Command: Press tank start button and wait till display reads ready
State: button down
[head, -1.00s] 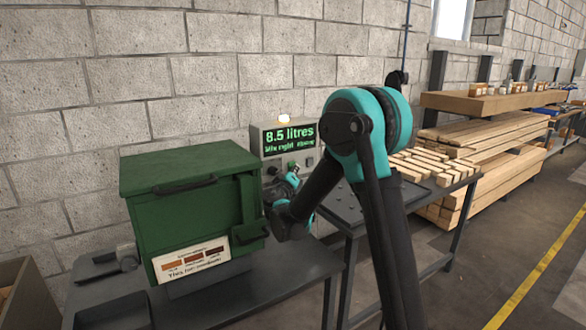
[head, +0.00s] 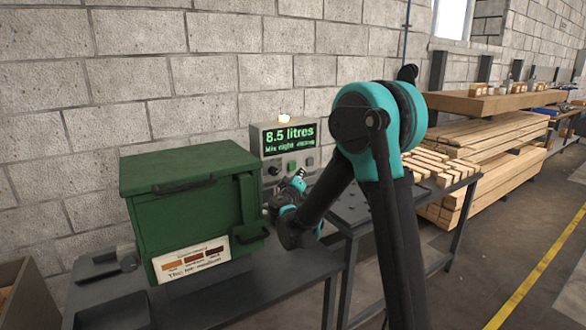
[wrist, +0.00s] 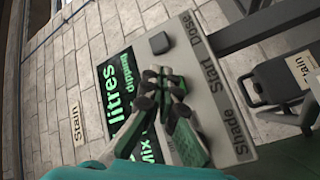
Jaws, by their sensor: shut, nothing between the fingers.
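The control box (head: 268,187) stands behind the green tank (head: 190,195). A green button (head: 291,166) sits mid-panel, between a dark knob (head: 274,171) and a grey button (head: 309,161). My gripper (head: 299,181) is shut and empty, just below the green button in the head view. In the wrist view my gripper (wrist: 163,88) covers part of the panel, labelled "Shade", "Start" and "Dose".
A lit lamp (head: 284,119) tops the box. Dark benches (head: 235,285) carry the tank and box in front of a block wall. A black clamp-like item (head: 120,259) lies left of the tank. Stacked timber (head: 490,145) fills the right background. Floor at right is clear.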

jog(key=shift+s+d, duration=0.4)
jog(key=shift+s, duration=0.2)
jog(key=shift+s+d, duration=0.35)
jog(key=shift+s, duration=0.2)
jog(key=s+d+f+m+g+h, duration=0.1)
jog(key=s+d+f+m+g, duration=0.2)
jog(key=d, duration=0.4)
jog(key=s+d+f+m+g+h, duration=0.1)
jog(key=s+d+f+g, duration=0.15)
jog(key=s+d, duration=0.3)
jog(key=s+d+f+m+g, duration=0.1)
jog(key=s+d+f+g, duration=0.2)
jog(key=d, duration=0.5)
jog(key=s+d+f+m+g+y, duration=0.1)
jog(key=s+f+g, duration=0.1)
jog(key=s+f, duration=0.35)
jog(key=s+d+f+m+g+y, duration=0.1)
jog(key=s+d+f, duration=0.1)
jog(key=s, duration=0.6)
jog(key=s+a+f+g+y, duration=0.1)
jog(key=s+a+f+y, duration=0.1)
jog(key=s, duration=0.4)
jog(key=s+a+f+g+y, duration=0.1)
jog(key=s+a+f+y, duration=0.1)
jog(key=s, duration=0.3)
jog(key=shift+s+a+f+g, duration=0.3)
jog(key=shift+s+f+g, duration=0.05)
jog(key=shift+f, duration=0.35)
dwell(1.7)
